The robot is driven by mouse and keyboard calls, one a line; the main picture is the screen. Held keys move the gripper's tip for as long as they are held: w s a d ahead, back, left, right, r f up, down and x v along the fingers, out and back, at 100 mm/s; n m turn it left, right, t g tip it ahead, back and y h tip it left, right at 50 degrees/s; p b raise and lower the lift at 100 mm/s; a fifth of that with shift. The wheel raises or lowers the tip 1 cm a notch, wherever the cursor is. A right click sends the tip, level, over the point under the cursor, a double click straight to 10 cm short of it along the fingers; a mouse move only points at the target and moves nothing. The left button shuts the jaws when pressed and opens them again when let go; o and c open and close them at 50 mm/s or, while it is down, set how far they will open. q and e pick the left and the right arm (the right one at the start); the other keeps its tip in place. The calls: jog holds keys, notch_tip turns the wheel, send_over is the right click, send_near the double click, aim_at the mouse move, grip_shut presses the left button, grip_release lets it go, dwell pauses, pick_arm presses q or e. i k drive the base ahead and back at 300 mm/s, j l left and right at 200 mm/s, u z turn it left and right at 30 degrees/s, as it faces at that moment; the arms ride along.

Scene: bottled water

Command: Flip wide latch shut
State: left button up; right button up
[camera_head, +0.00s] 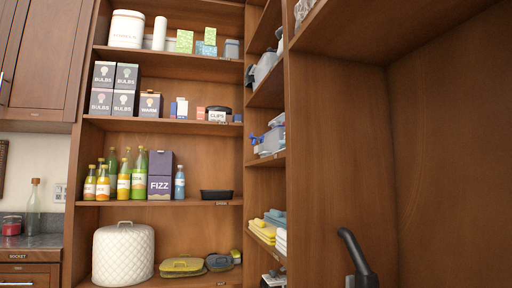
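I cannot make out a wide latch anywhere in the head view. A yellow-and-grey lidded container (183,266) lies on the lowest visible shelf, with a darker grey one (219,262) to its right; any latch on them is too small to tell. A small blue bottle (180,183) stands on the shelf above, beside a purple FIZZ box (160,176). Neither of my grippers is in view.
Several yellow and green bottles (124,180) and a black tray (217,194) share the middle shelf. A white quilted cover (124,254) stands below. A black curved handle-like object (356,258) rises inside the otherwise bare right compartment. A closed cabinet door (45,60) is upper left.

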aim_at(254, 139)
jog(key=i+j+z, duration=0.1)
jog(key=j, duration=0.2)
jog(key=i+j, duration=0.15)
jog(key=i+j+z, duration=0.2)
jog(key=i+j, duration=0.15)
jog(key=i+j+z, duration=0.15)
jog(key=i+j, duration=0.35)
jog(key=i+j+z, duration=0.2)
jog(key=i+j, duration=0.2)
jog(key=i+j+z, duration=0.2)
jog(key=i+j, duration=0.15)
jog(key=j, duration=0.25)
